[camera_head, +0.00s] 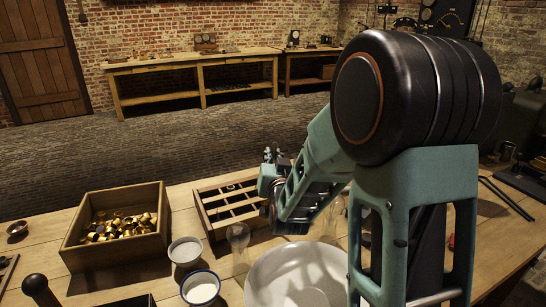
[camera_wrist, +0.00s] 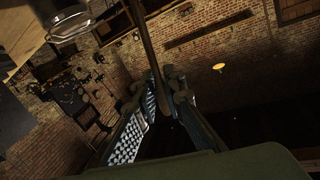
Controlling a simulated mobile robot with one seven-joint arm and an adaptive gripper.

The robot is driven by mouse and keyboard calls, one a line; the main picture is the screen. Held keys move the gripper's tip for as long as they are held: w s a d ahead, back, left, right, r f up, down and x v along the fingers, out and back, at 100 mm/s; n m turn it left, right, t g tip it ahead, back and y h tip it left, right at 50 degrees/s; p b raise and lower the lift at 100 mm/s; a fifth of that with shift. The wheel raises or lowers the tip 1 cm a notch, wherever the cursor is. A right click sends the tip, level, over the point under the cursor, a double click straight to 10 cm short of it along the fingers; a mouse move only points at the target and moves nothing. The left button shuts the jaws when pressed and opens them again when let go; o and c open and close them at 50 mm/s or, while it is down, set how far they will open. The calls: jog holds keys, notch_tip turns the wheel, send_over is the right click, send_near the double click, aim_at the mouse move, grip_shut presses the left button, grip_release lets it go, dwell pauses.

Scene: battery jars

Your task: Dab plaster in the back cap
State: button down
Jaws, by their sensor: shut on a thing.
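My gripper (camera_head: 268,172) is beyond my forearm, over the divided wooden tray (camera_head: 206,222). In the wrist view my gripper (camera_wrist: 163,92) is shut on a thin dark stick (camera_wrist: 147,36) that runs up past the top edge; its far end is out of view. Two small cups, one grey (camera_head: 185,249) and one blue-rimmed (camera_head: 200,289), hold white stuff; I cannot tell which is plaster. Brass caps (camera_head: 120,227) lie heaped in a wooden box (camera_head: 78,258). I cannot make out the back cap, and my arm hides part of the tray.
A wide white basin (camera_head: 262,287) stands at the front, partly behind my arm. A clear glass jar (camera_head: 238,236) stands between it and the tray. A dark knobbed handle (camera_head: 37,287) is at the front left. The back benches (camera_head: 190,66) are far off.

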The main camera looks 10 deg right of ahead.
jog(key=shift+f+b, duration=1.55)
jog(key=shift+b, duration=0.25)
dwell(1.1)
jog(key=shift+r, duration=0.1)
dwell(0.7)
